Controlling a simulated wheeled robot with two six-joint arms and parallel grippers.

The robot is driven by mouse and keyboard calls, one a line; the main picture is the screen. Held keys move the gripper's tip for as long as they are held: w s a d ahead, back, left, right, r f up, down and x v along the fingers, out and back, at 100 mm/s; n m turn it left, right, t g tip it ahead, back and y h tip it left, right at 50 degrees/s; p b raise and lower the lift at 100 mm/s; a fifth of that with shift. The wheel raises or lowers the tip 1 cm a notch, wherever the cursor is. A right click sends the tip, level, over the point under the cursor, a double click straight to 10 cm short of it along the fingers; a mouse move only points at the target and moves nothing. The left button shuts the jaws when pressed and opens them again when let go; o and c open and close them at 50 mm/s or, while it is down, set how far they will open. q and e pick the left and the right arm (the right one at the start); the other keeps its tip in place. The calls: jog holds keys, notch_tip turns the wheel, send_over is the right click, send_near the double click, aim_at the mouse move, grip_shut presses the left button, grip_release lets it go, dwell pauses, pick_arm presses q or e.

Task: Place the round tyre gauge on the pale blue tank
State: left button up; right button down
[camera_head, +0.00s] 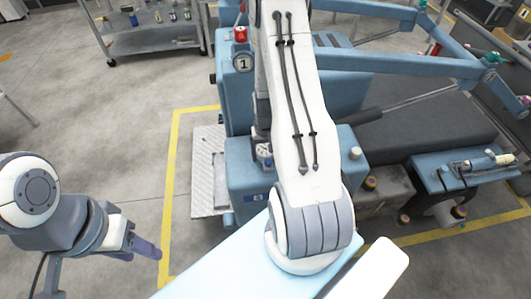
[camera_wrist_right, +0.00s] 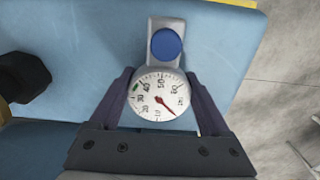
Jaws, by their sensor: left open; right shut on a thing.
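The round tyre gauge (camera_wrist_right: 158,98) has a white dial with a red needle, a grey body and a blue round part at its far end. My right gripper (camera_wrist_right: 160,80) is shut on it, one dark finger on each side, with the dial facing the wrist camera. A pale blue flat surface (camera_wrist_right: 85,50), which may be the tank, lies behind the gauge in this view; I cannot tell whether they touch. In the head view my right arm hides its gripper and the gauge. My left gripper (camera_head: 145,248) is open and empty over the floor at lower left.
A blue machine (camera_head: 345,92) with a dark bed (camera_head: 425,128) stands in the middle and right. A dark knob (camera_wrist_right: 25,77) is left of the gauge. A metal shelf cart (camera_head: 150,42) stands at the back left.

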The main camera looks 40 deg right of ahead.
jog(key=shift+f, duration=0.2)
grip_release()
jog(key=shift+r, duration=0.1)
jog(key=shift+r, duration=0.1)
jog(key=shift+r, duration=0.2)
notch_tip(320, 180, up, 12)
jog(key=b, duration=0.1)
jog(key=shift+f+b, duration=0.15)
jog(key=shift+b, duration=0.2)
